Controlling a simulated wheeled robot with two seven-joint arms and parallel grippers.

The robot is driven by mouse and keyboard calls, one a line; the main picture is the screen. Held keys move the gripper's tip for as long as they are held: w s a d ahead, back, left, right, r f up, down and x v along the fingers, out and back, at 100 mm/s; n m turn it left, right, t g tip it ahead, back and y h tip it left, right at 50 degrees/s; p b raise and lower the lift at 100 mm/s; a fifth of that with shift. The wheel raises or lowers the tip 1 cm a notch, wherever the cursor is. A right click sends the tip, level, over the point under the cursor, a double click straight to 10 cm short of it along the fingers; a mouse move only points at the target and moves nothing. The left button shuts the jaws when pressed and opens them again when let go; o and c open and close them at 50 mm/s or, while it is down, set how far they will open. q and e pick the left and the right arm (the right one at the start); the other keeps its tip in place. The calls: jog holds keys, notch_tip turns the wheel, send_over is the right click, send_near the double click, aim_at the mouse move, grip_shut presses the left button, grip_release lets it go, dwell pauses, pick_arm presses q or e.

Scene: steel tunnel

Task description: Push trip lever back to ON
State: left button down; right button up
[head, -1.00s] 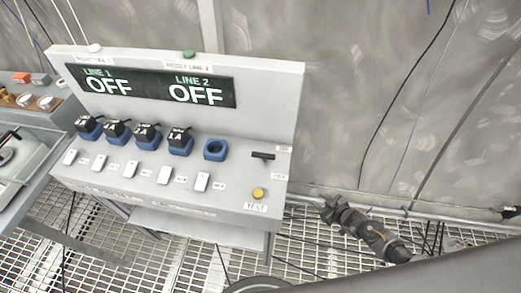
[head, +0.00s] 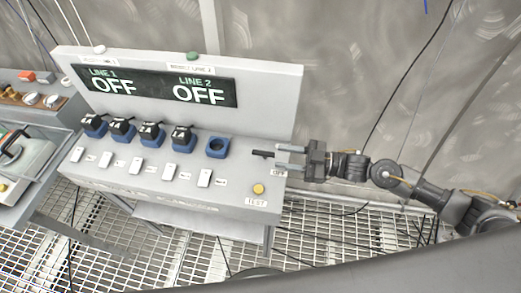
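The trip lever (head: 262,153) is a short dark bar at the right end of the grey console (head: 150,210). A small label reading OFF (head: 279,173) is just below my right gripper. My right gripper (head: 281,158) comes in from the right, its two grey fingers spread apart and pointing left. The fingertips are at the lever's right end and cover part of it; I cannot tell whether they touch it. My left gripper is not in view.
The display panel (head: 150,84) reads LINE 1 OFF and LINE 2 OFF. The console top carries several blue-and-black blocks, an empty blue socket (head: 216,147), white switches and a yellow TEST button (head: 258,189).

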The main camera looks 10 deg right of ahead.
aim_at(266, 154)
jog(key=p+x, duration=0.1)
jog(key=x, duration=0.6)
jog(key=shift+w+a+p, duration=0.1)
jog(key=shift+a+p, duration=0.1)
jog(key=shift+p, duration=0.2)
jog(key=shift+c, duration=0.4)
grip_shut()
